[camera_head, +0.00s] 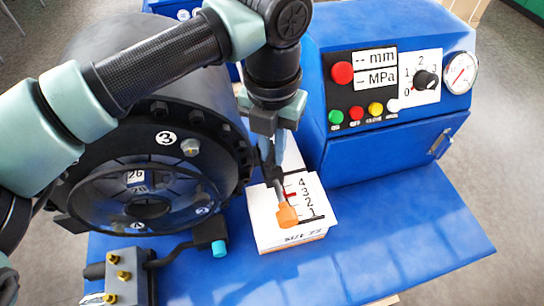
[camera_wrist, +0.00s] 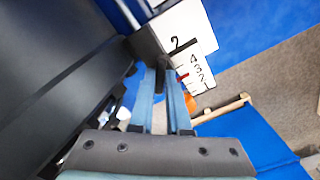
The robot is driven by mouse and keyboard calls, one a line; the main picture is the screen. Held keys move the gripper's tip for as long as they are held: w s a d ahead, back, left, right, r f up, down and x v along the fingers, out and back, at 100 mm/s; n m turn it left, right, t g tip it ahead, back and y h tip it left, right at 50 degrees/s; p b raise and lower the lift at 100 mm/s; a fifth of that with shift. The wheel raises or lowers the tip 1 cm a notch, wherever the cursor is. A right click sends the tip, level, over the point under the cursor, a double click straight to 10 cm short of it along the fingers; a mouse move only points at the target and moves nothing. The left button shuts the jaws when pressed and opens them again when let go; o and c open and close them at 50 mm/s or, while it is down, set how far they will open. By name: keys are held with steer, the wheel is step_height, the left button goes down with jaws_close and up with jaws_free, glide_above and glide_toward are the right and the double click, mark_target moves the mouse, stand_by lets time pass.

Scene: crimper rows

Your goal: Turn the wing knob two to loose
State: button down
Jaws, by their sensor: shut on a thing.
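My gripper (camera_head: 268,160) points down at the back of the white block beside the black round head. In the wrist view its two blue fingers (camera_wrist: 163,85) are closed on a narrow dark piece, which seems to be the wing knob (camera_wrist: 160,77). A white plate marked 2 (camera_wrist: 177,43) with a black bar is just beyond the fingertips. The knob's body is mostly hidden by my fingers, so I cannot tell how far it is turned. In the head view my gripper hides the knob.
The white block (camera_head: 290,240) carries a 1 to 4 scale and an orange-tipped lever (camera_head: 286,214) close to my fingers. The black round head (camera_head: 150,150) is at left. A blue control box (camera_head: 400,140) stands at right. The blue table (camera_head: 420,235) is clear at front right.

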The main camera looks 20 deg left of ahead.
mark_target(272, 154)
steer(key=n+b, duration=0.4)
steer(key=shift+w+f, duration=0.1)
steer(key=shift+n+b, duration=1)
steer(key=shift+n, duration=0.7)
steer(key=shift+r, duration=0.25)
steer(key=c, duration=0.9)
jaws_free()
steer(key=shift+f, duration=0.1)
step_height(272, 154, up, 13)
steer(key=shift+b, duration=0.8)
